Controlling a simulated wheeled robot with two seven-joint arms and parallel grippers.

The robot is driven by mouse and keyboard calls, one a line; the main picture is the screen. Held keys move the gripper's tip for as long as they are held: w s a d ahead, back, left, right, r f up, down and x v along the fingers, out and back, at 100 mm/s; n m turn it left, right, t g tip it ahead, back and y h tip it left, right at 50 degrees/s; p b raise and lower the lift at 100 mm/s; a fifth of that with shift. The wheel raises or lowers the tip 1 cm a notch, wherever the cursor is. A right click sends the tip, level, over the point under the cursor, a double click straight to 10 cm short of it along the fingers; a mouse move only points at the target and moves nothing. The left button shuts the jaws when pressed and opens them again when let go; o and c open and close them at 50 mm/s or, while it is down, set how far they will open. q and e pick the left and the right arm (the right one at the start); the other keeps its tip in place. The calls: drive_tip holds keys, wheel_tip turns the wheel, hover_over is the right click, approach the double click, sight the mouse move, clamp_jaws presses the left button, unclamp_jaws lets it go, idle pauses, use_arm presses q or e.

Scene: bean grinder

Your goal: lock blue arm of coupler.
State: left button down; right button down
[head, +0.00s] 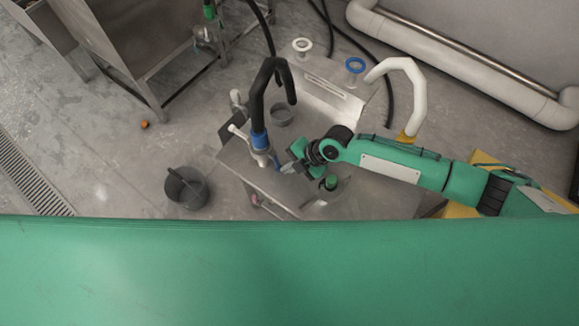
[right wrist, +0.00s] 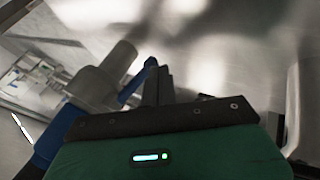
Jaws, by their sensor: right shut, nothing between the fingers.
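The metal coupler (head: 261,157) hangs below a blue collar at the end of a black curved hose (head: 258,95), over the metal table. A small blue arm (head: 276,161) shows on its right side. In the right wrist view the grey coupler body (right wrist: 95,88) lies left of my fingers. Contact with the blue arm is unclear. My left gripper is out of view.
The metal table (head: 238,158) holds a small grey cup (head: 281,115). A dark bucket (head: 187,190) stands on the floor at left. Open floor lies further left.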

drive_tip(key=shift+r, duration=0.15)
drive_tip(key=shift+r+p, duration=0.5)
drive_tip(key=shift+r, duration=0.15)
